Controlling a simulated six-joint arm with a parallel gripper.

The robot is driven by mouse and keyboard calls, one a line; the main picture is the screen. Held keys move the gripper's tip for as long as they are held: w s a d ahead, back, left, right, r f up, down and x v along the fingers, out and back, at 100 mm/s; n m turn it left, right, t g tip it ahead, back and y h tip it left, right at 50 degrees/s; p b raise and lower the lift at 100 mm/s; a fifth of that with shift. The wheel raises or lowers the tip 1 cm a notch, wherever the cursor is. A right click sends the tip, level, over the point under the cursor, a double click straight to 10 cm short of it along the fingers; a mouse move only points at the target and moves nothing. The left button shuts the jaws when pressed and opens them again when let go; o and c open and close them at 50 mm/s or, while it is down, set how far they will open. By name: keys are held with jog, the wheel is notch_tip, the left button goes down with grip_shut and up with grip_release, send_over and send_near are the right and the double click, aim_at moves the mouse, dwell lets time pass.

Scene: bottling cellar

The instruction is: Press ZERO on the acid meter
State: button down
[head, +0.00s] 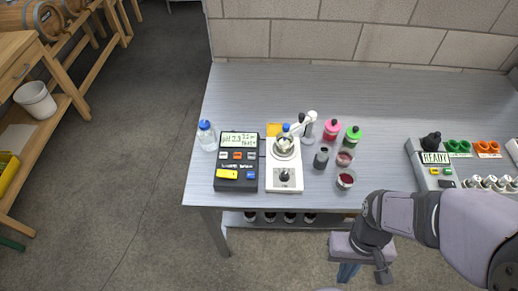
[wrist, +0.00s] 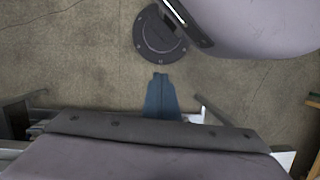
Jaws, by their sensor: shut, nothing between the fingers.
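The acid meter (head: 224,184) is a dark box on the left front of the steel bench in the head view. Its lit display (head: 239,139) reads pH, with digits too small to read surely. Below it are small white and orange-red keys, a yellow key (head: 227,174) and a blue key (head: 250,174). I cannot read which one is ZERO. My gripper (head: 346,279) is shut and empty, its blue fingers pointing down in front of the bench's front edge, right of the meter and apart from it. In the wrist view the closed fingers (wrist: 160,78) show over bare floor.
A white stirrer (head: 284,186) with a glass vessel stands right beside the meter. A blue-capped bottle (head: 207,136) stands left. Pink and green-capped bottles (head: 332,129) and jars stand right. A grey unit reading READY (head: 436,158) is farther right. The back of the bench is clear.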

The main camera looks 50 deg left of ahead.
jog(key=s+a+f+y+p, duration=0.1)
jog(key=s+a, duration=0.2)
jog(key=a, duration=0.6)
jog(key=s+a+f, duration=0.2)
jog(key=s+a, duration=0.1)
jog(key=a, duration=0.6)
notch_tip(320, 180, up, 11)
jog(key=m+t+y, duration=0.3)
jog(key=m+y, duration=0.7)
jog(key=m, duration=0.7)
send_over(226, 157)
jog(key=shift+r+m, duration=0.1)
jog(key=shift+m, duration=0.2)
jog(key=shift+s, duration=0.1)
notch_tip(226, 157, down, 9)
jog(key=b, duration=0.8)
jog(key=shift+r, duration=0.1)
